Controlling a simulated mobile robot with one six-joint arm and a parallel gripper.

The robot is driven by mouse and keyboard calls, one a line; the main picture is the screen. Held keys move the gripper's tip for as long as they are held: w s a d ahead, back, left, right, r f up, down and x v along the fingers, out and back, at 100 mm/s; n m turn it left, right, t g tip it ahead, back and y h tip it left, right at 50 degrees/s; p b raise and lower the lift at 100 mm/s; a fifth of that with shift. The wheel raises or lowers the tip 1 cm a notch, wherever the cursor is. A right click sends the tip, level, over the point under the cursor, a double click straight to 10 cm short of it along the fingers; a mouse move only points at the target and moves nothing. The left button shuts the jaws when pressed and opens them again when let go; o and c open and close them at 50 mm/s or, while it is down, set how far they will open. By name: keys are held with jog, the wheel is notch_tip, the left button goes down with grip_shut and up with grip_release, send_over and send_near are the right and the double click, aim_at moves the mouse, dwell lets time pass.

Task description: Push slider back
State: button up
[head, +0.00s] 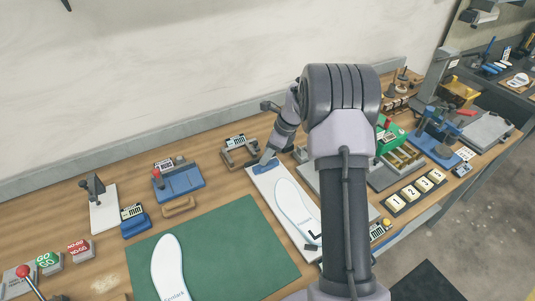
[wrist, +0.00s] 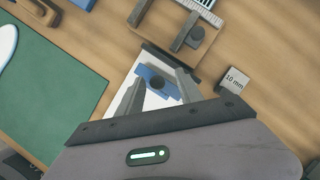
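The slider is a blue block with a dark round knob (wrist: 157,83), lying across one end of a white board in the wrist view. In the head view the blue slider (head: 262,167) sits at the far end of the white board (head: 263,184), which bears a white insole shape (head: 292,205). My gripper (wrist: 159,77) is open, its two fingers apart on either side of the knob with gaps showing. In the head view my gripper (head: 269,154) is just above the slider, partly hidden by my wrist. I cannot tell whether the fingers touch the slider.
A metal-and-wood fixture (wrist: 188,32) stands just beyond the board's end, and a "10 mm" block (wrist: 235,79) lies to the right. A green mat (head: 220,255) with another insole (head: 170,268) is left of the board. A blue fixture (head: 180,182) stands farther left.

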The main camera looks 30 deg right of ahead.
jog(key=shift+s, duration=0.1)
jog(key=p+v, duration=0.5)
jog(key=v, duration=1.2)
jog(key=shift+r, duration=0.2)
